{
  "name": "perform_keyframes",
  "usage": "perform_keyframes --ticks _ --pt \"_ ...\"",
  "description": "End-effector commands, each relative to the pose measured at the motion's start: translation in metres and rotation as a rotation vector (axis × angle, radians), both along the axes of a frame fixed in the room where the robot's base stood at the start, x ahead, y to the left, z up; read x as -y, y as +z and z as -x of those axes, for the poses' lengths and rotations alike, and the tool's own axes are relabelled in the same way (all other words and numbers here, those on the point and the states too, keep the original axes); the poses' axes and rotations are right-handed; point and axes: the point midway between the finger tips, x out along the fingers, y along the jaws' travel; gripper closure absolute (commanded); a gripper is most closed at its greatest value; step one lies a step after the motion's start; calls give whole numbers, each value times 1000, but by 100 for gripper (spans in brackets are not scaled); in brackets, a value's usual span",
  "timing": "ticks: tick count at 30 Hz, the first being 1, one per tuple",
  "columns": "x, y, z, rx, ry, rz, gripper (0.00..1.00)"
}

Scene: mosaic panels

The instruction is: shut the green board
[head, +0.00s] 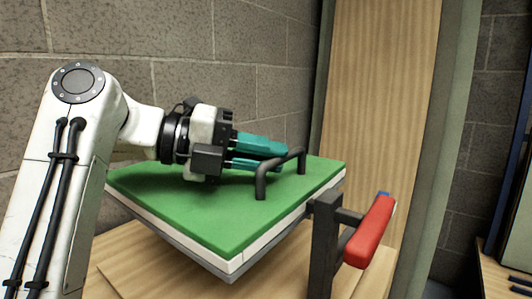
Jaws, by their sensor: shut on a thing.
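The green board (215,215) is a flat panel with a pale edge, in the middle of the head view, above a wooden surface. A dark bar handle (262,182) stands near its right edge. My gripper (280,158) reaches in from the left over the board. Its teal fingers are shut on the handle, and they hide part of it. The board's far left part is hidden behind my arm. I cannot tell from this view how far open the board is.
A dark post with a red lever (371,232) stands close to the board's right side. A tall wooden panel (385,100) in a grey-green frame rises behind it. A block wall (270,60) is behind the board. Another wooden surface (503,270) shows at the lower right.

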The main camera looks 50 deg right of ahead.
Motion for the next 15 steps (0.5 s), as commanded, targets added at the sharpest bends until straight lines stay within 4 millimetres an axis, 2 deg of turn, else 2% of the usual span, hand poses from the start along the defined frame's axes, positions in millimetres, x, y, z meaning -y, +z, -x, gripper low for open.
perform_keyframes --ticks 1,9,10,15 --pt "0 -8 1 8 -8 -16 100" --pt "1 -11 1 8 -10 -19 100" --pt "1 -11 1 8 -10 -19 84" --pt "1 -11 1 7 -11 -19 68"
